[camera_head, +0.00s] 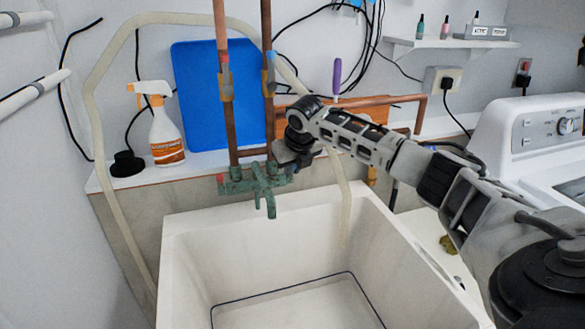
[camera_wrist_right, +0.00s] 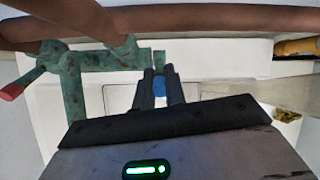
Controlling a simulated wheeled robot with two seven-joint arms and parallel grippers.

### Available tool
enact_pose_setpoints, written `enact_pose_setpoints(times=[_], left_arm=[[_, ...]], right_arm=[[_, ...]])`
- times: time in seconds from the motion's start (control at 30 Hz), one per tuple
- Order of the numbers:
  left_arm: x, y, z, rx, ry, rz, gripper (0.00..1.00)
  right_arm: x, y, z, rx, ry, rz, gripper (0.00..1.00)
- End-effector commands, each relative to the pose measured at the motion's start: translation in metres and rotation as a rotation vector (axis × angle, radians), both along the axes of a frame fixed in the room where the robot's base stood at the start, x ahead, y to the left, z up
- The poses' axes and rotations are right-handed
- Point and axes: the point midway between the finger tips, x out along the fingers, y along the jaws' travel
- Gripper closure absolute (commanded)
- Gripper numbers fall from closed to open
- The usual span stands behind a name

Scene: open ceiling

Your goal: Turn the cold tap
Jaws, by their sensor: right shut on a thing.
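The green, worn tap fitting (camera_head: 258,186) stands over the white sink, with its spout pointing down. It also shows in the right wrist view (camera_wrist_right: 72,88). Its red-tipped handle (camera_wrist_right: 12,91) sticks out on the left, away from my gripper. My right gripper (camera_head: 288,164) is at the right end of the fitting. In the right wrist view, the fingers of my right gripper (camera_wrist_right: 160,84) are closed around a small blue piece, the cold tap handle (camera_wrist_right: 159,89). Most of this handle is hidden by the fingers. My left gripper is not in view.
Copper pipes (camera_head: 268,45) rise behind the tap, close to my right gripper. The white sink (camera_head: 190,262) lies below, empty in its visible part. A spray bottle (camera_head: 164,130) and blue board (camera_head: 195,85) stand behind. A washing machine (camera_head: 530,125) is at right.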

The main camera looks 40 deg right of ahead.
Motion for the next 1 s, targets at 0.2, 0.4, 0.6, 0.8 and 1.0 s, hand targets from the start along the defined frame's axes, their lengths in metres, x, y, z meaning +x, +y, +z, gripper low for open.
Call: enact_pose_setpoints(times=[0.2,0.4,0.6,0.8,1.0], left_arm=[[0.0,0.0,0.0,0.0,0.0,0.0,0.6],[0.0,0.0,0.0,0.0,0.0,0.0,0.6],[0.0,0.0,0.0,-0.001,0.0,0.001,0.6],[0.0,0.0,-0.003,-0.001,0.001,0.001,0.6],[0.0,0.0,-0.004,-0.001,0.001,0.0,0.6]], right_arm=[[0.0,-0.002,0.002,-0.003,-0.004,-0.005,1.0],[0.0,-0.001,0.002,-0.001,-0.003,-0.003,0.66],[0.0,0.0,0.002,-0.001,-0.002,-0.002,0.66],[-0.008,0.003,0.02,-0.001,-0.005,-0.002,0.66],[-0.028,0.012,0.062,-0.002,-0.008,-0.001,0.66]])
